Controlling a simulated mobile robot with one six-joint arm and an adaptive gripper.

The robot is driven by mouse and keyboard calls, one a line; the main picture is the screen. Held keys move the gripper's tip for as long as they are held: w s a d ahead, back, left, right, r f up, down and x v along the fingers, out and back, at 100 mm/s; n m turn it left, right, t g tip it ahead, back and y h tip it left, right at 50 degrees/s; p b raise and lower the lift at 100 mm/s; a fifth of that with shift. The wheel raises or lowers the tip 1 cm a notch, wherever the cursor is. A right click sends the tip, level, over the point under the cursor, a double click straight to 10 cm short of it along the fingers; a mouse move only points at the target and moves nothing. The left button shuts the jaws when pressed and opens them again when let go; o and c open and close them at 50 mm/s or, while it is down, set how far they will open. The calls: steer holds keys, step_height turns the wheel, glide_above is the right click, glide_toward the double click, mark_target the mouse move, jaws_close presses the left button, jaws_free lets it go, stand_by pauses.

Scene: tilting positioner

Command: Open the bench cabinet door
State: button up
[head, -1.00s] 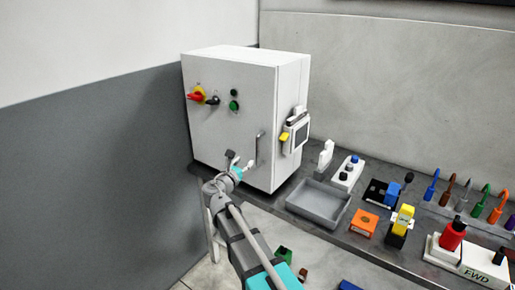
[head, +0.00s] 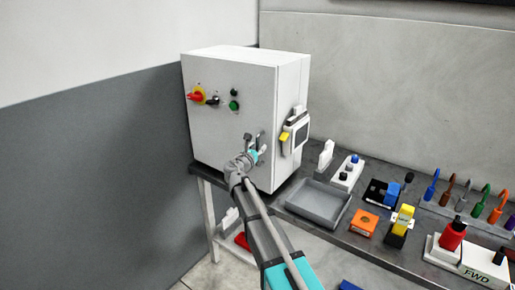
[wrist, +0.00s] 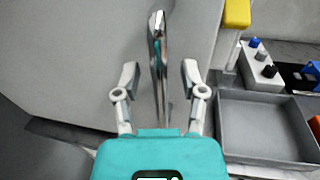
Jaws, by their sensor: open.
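The bench cabinet (head: 225,120) is a white box at the back left of the bench, and its front door is shut. A vertical metal bar handle (wrist: 157,60) stands on the door near its right edge. In the wrist view my gripper (wrist: 157,78) is open, with one finger on each side of the handle's lower part and gaps on both sides. I cannot tell how deep the fingers reach. In the head view my gripper (head: 254,140) is at the door's lower right and hides most of the handle.
A pendant with a yellow part (head: 297,133) hangs on the cabinet's right side. A grey tray (head: 318,203) lies right of the cabinet, before several tools and blocks.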

steer(key=shift+c, duration=0.2)
jaws_close()
stand_by(0.5)
